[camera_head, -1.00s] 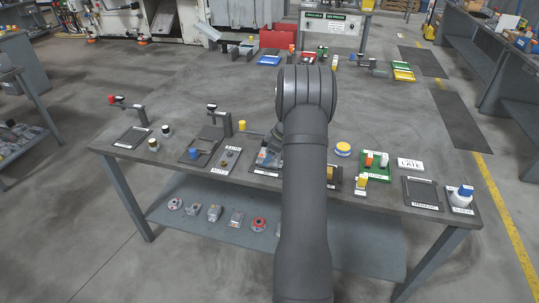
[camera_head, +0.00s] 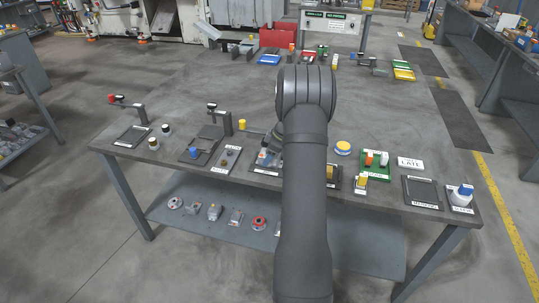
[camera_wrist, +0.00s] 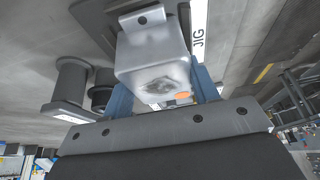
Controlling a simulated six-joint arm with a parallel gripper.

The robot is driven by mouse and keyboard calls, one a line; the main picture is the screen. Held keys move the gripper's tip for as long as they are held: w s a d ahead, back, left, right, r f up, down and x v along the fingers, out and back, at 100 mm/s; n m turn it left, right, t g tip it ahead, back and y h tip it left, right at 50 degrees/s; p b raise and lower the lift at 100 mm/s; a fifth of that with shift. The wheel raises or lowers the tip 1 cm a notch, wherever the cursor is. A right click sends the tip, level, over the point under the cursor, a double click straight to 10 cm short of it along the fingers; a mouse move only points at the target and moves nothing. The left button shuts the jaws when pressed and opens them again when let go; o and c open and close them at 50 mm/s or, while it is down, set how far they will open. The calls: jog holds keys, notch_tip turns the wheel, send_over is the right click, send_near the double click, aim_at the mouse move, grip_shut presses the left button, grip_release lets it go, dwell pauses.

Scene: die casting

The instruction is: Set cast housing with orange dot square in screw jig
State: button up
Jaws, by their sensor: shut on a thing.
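In the wrist view my gripper (camera_wrist: 163,93) has its two blue fingers on either side of a grey cast housing (camera_wrist: 150,52) and is shut on it. An orange dot (camera_wrist: 183,96) shows near a lower corner of the housing, beside a dark rough patch. A white strip reading JIG (camera_wrist: 198,40) lies just right of the housing. In the head view the jig's labelled front edge (camera_head: 265,171) shows left of my arm. My gripper is low over that spot, and my arm hides much of the jig. I cannot tell whether the housing touches the jig.
Dark flanged cylinders (camera_wrist: 72,86) stand left of the housing in the wrist view. A green tray (camera_head: 374,169) and a yellow-topped round item (camera_head: 343,148) are on the right.

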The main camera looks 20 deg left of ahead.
jog(key=o, duration=1.7)
jog(key=shift+o, duration=0.2)
jog(key=shift+r, duration=0.1)
jog(key=shift+r, duration=3.95)
jog(key=shift+f, duration=0.15)
notch_tip(320, 180, down, 7)
jog(key=shift+f, duration=0.15)
